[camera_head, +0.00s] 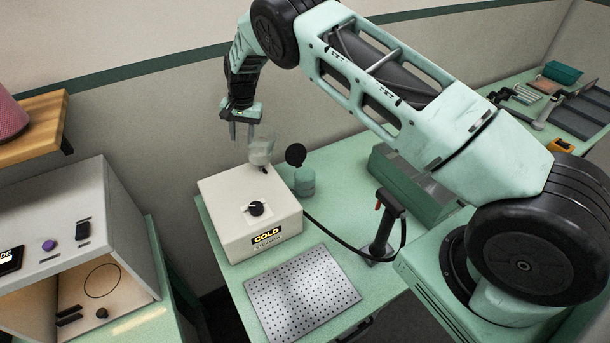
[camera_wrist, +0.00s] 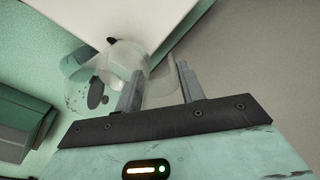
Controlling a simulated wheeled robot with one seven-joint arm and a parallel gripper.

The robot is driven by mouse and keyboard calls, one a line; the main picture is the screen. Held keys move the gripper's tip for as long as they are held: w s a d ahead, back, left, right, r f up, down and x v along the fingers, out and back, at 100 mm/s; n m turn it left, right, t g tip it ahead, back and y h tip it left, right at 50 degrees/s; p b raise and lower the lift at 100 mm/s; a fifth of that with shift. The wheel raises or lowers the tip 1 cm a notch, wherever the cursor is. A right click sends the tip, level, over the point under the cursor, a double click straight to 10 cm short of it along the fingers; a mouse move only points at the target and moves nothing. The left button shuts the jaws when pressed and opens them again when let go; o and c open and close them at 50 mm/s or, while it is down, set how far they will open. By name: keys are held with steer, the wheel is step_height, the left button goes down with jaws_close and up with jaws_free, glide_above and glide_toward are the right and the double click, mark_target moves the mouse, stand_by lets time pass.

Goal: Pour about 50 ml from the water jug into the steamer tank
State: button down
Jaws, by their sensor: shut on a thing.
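The water jug (camera_head: 262,148) is clear and hard to make out. My gripper (camera_head: 243,131) is shut on it and holds it above the back edge of the white steamer. The jug also shows in the wrist view (camera_wrist: 128,60), at and beyond the fingers (camera_wrist: 158,85). I cannot tell its exact tilt or water level. The steamer (camera_head: 232,205) has a black knob and a lit COLD sign. A pale green, see-through tank (camera_head: 304,182) stands beside its back right corner, with a round black cap (camera_head: 295,154) raised above it. The jug is left of this tank in the head view.
A steam wand (camera_head: 384,232) on a black hose stands to the right. A perforated metal plate (camera_head: 302,291) lies in front of the steamer. A green bin (camera_head: 400,190) is behind the wand. A grey cabinet (camera_head: 75,235) stands at left, below a wooden shelf (camera_head: 38,128).

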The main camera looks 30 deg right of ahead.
steer(key=shift+w+a+f+g+h+b, duration=0.2)
steer(key=shift+a+f+h+b, duration=0.15)
steer(key=shift+b, duration=0.2)
steer(key=shift+w+a+f+g+h+b, duration=0.15)
steer(key=shift+a+f+g+h+b, duration=0.1)
steer(key=shift+f+b, duration=0.25)
steer(key=shift+w+a+h+b, duration=0.1)
steer(key=shift+a+h+b, duration=0.15)
steer(key=shift+b, duration=0.3)
